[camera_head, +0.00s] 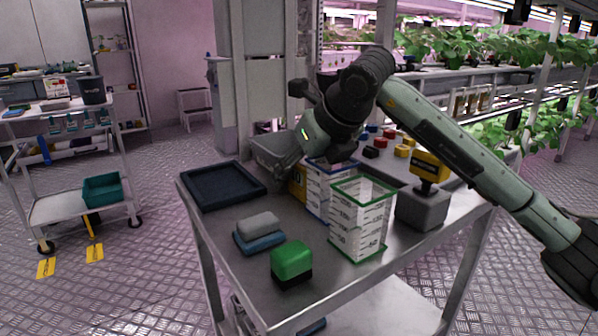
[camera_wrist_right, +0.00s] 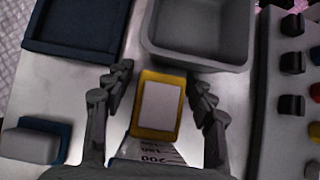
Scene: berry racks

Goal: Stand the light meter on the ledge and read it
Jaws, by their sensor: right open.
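A yellow-framed block with a pale flat face (camera_wrist_right: 160,108) lies between the fingers of my right gripper (camera_wrist_right: 160,76) in the right wrist view. Its yellow side (camera_head: 298,192) shows partly in the head view, behind the clear containers. A second yellow and black device (camera_head: 430,166) stands on a grey block (camera_head: 423,210) at the right of the table. I cannot tell for sure which is the light meter. My right gripper (camera_head: 292,168) is open, pointing down around the framed block, with gaps at both sides. My left gripper is not in view.
A green-rimmed clear container (camera_head: 360,225) and a blue-rimmed one (camera_head: 318,192) stand close to the gripper. A grey bin (camera_head: 272,152) and dark tray (camera_head: 222,187) are behind. A green block (camera_head: 291,262) and grey-blue pads (camera_head: 258,232) lie in front.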

